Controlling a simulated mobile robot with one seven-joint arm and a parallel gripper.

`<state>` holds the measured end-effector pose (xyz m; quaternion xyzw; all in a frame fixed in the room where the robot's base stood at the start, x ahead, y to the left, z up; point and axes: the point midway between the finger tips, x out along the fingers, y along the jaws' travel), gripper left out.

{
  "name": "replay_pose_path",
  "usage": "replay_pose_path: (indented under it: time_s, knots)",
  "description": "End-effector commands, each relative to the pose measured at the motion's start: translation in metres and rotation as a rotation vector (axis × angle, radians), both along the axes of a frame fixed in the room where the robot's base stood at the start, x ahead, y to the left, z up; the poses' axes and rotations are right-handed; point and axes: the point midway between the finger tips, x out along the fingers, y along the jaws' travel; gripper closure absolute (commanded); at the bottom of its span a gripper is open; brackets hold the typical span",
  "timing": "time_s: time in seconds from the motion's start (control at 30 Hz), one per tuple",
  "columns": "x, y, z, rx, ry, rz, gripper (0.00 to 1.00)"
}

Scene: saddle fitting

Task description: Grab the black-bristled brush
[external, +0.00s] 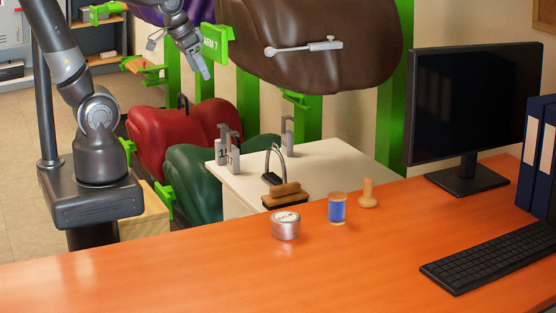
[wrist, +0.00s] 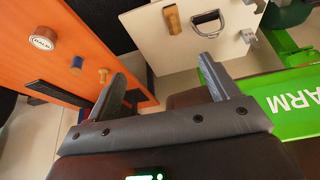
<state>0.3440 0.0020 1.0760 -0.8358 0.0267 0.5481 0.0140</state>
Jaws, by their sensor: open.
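The brush (external: 286,190) has a tan wooden back over black bristles. In the external view it lies at the near edge of the white cabinet top (external: 330,160), beside a metal stirrup (external: 276,165). In the wrist view, what looks like the same brush (wrist: 172,20) shows its wooden top on the white surface, near the top of the picture. My gripper (external: 204,70) is up and to the left of the brush in the external view, well apart from it. In the wrist view my gripper (wrist: 162,84) has its two fingers spread, with nothing between them.
The orange desk (external: 170,275) carries a round tin (external: 285,226), a blue thread spool (external: 337,208), a wooden stamp-like piece (external: 368,194), a monitor and a keyboard. Numbered metal pieces (external: 228,150) stand on the cabinet. Saddles and green posts are close behind my gripper.

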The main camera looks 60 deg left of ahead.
Motion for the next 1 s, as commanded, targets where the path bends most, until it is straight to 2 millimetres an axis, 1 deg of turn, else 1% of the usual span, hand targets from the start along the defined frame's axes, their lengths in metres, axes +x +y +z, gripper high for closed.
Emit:
replay_pose_path:
  time_s: [0.03,0.1,0.27,0.4,0.5,0.57,0.77,0.87,1.0]
  knots:
    - [0.01,0.0,-0.013,0.0,0.024,-0.009,0.2]
    - [0.021,0.001,-0.028,0.002,0.046,-0.022,0.2]
    - [0.045,0.003,-0.066,0.013,0.093,-0.052,0.2]
    - [0.063,0.006,-0.102,0.029,0.132,-0.071,0.2]
    - [0.077,0.01,-0.124,0.044,0.147,-0.076,0.2]
    - [0.087,0.012,-0.135,0.053,0.149,-0.071,0.2]
    - [0.128,0.019,-0.169,0.077,0.127,-0.039,0.2]
    - [0.151,0.022,-0.191,0.083,0.112,-0.02,0.2]
    - [0.182,0.025,-0.227,0.08,0.087,0.004,0.2]
